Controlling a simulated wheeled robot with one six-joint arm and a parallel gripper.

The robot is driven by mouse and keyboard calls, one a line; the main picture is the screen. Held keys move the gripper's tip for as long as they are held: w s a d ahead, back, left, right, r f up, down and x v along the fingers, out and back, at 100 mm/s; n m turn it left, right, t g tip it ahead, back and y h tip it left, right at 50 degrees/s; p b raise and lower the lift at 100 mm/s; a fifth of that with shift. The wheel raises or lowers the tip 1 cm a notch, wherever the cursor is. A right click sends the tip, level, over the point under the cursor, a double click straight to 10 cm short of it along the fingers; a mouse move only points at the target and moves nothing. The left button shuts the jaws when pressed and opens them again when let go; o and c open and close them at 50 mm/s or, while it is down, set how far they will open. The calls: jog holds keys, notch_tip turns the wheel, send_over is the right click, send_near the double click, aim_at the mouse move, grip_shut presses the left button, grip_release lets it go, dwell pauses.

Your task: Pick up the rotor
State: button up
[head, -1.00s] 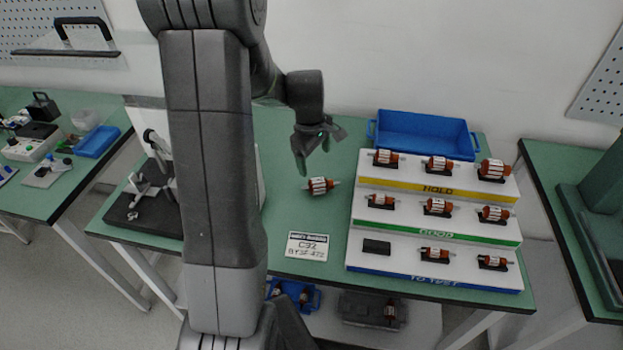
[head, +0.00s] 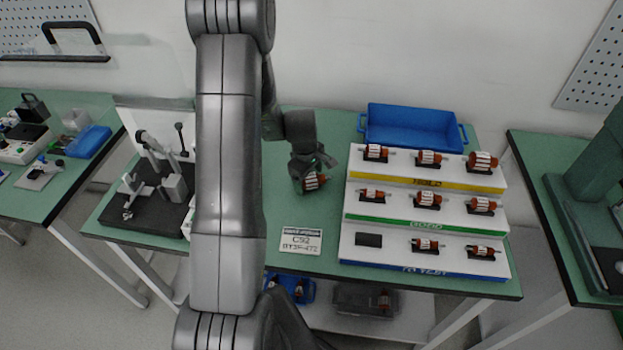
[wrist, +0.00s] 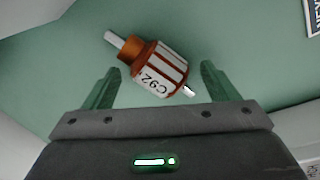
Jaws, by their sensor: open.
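The rotor (wrist: 158,70) lies on the green tabletop, with a copper-coloured commutator, a white-striped body marked C92 and a shaft at each end. In the wrist view it lies tilted, ahead of and between the two fingers of my gripper (wrist: 158,88), which are open with nothing held. Its body sits nearer the middle, and its long shaft points up and left. In the head view my gripper (head: 315,172) is low over the rotor (head: 314,182) and hides part of it. I cannot tell whether a finger touches it.
A white stepped rack (head: 395,212) with several rotors stands close on the right, with one empty black cradle (head: 368,240) on its bottom step. A blue bin (head: 412,128) is behind it. A black-based fixture (head: 150,205) stands left.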

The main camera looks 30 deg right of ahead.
jog(key=shift+f, duration=0.35)
jog(key=c, duration=1.7)
jog(key=shift+o, duration=0.2)
notch_tip(320, 180, up, 10)
jog(key=shift+r+b, duration=0.1)
jog(key=shift+b, duration=0.65)
notch_tip(320, 180, up, 5)
jog(key=p, duration=0.4)
send_over(309, 176)
jog(key=shift+b, duration=0.3)
